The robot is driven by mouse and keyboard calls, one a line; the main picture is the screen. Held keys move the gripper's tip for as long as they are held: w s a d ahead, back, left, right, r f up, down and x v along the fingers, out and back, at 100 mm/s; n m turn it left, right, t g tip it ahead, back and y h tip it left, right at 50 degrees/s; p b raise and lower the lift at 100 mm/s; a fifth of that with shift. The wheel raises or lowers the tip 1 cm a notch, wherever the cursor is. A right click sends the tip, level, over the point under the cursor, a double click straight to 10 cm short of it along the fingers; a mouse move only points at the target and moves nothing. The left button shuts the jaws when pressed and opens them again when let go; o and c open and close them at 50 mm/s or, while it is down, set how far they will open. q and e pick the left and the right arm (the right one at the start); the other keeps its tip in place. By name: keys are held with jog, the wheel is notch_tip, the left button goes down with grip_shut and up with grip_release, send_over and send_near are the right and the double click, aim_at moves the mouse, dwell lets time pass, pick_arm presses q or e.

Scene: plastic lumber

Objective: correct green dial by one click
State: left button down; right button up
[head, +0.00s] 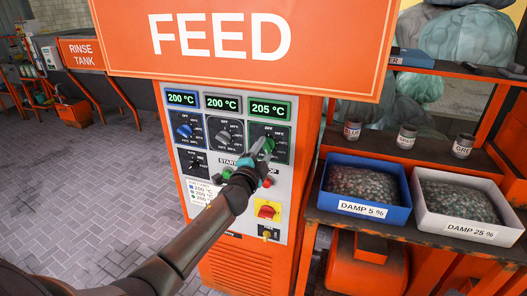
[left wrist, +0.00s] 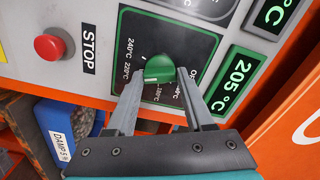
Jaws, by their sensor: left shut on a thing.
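The green dial (head: 268,145) is the rightmost of three dials in the upper row of the control panel. The display above it (head: 269,109) reads 205 °C. The fingers and wrist partly hide the dial in the head view. My right gripper is not in view.
The blue dial (head: 184,131) and grey dial (head: 224,136) have displays reading 200 °C. A red STOP button (left wrist: 49,47) and a yellow-and-red switch (head: 267,211) are nearby. The orange FEED sign (head: 330,65) overhangs the panel. A blue bin (head: 329,205) stands right.

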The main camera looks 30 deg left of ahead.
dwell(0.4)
pick_arm(q)
jog(key=shift+c, duration=1.4)
grip_release()
jog(key=v, duration=1.5)
jog(key=shift+p, duration=0.3)
jog(key=shift+s+a+f, duration=0.1)
jog(key=shift+s, duration=0.05)
